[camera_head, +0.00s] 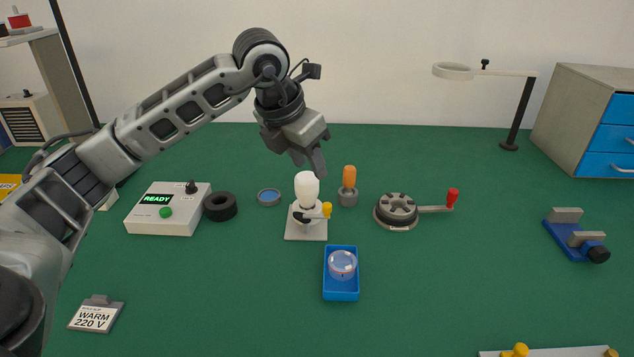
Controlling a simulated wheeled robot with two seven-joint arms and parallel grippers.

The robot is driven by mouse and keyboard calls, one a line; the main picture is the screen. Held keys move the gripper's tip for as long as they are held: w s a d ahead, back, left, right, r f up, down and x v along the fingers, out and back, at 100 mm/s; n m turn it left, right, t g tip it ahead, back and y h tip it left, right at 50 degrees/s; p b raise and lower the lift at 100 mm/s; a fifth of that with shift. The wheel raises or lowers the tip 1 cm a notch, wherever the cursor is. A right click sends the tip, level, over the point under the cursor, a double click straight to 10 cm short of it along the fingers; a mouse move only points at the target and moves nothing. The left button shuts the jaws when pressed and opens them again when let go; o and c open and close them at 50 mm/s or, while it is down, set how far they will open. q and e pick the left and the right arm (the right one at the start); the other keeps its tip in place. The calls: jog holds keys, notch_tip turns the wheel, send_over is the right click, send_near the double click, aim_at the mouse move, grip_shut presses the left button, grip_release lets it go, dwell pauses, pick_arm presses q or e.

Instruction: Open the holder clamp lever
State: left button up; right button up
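The holder (292,232) stands upright on a pale square base near the middle of the green table. A white bulb (307,185) sits upright in its top. The clamp lever with its yellow knob (326,210) sticks out to the right of the holder, at about the height of the black part of the clamp. My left gripper (309,168) points down just above and behind the bulb, apart from the lever. Its fingers look close together, but the gap between them is unclear. It seems to hold nothing. My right gripper is not in view.
An orange-handled tool in a grey cup (348,196) stands right of the holder. A blue tray (341,290) lies in front. A round fixture with a red-knobbed lever (397,211) is farther right. A black ring (220,207) and READY box (168,212) are left.

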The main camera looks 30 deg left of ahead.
pick_arm(q)
jog(key=shift+v, duration=2.05)
